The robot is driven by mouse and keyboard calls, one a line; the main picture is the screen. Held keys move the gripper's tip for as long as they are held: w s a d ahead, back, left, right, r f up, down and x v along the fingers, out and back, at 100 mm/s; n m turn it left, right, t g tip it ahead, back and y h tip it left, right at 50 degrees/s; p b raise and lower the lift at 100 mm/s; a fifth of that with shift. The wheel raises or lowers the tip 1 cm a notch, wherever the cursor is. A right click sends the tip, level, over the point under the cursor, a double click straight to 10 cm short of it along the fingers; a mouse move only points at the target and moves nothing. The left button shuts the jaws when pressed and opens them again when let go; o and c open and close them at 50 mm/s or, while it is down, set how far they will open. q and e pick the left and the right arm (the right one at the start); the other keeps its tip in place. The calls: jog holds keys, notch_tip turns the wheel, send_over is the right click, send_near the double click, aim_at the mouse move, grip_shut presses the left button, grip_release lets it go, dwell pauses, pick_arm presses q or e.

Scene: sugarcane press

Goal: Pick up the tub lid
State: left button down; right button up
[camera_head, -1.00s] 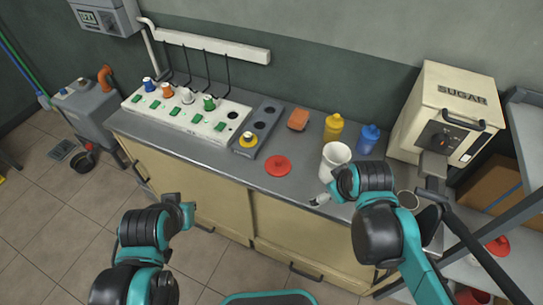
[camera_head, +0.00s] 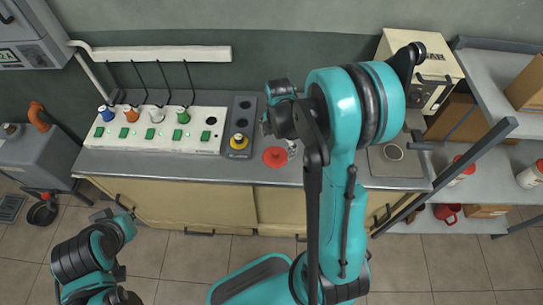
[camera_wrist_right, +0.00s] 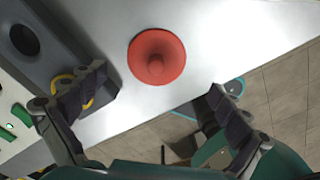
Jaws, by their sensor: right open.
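The tub lid, a red round disc with a central knob, lies flat on the grey counter; it shows in the head view (camera_head: 275,156) and the right wrist view (camera_wrist_right: 157,57). My right gripper (camera_wrist_right: 150,100) is open and empty, its two fingers spread wide. The lid lies ahead of the fingers, between their lines, and neither finger touches it. In the head view my right arm covers most of this gripper and the counter to the right of the lid. My left gripper (camera_head: 117,212) is low at the left, before the counter; its fingers are unclear.
A grey block with round holes and a yellow-based knob (camera_head: 239,141) stands just left of the lid. Further left is a white panel (camera_head: 150,140) with several coloured spools and green switches. A cream sugar machine (camera_head: 395,45) stands at the back right. The counter's front edge is close to the lid.

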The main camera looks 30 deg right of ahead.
aim_at(275, 153)
jog(key=f, duration=0.1)
jog(key=f+b, duration=0.1)
jog(key=f, duration=0.1)
jog(key=f+b, duration=0.1)
jog(key=f, duration=0.1)
jog(key=shift+w+a+f, duration=0.2)
jog(key=shift+a, duration=0.05)
jog(key=shift+r, duration=0.1)
jog(key=shift+c, duration=1.3)
jog(key=c, duration=1)
jog(key=shift+s, duration=0.15)
jog(key=c, duration=0.5)
jog(key=shift+o, duration=0.2)
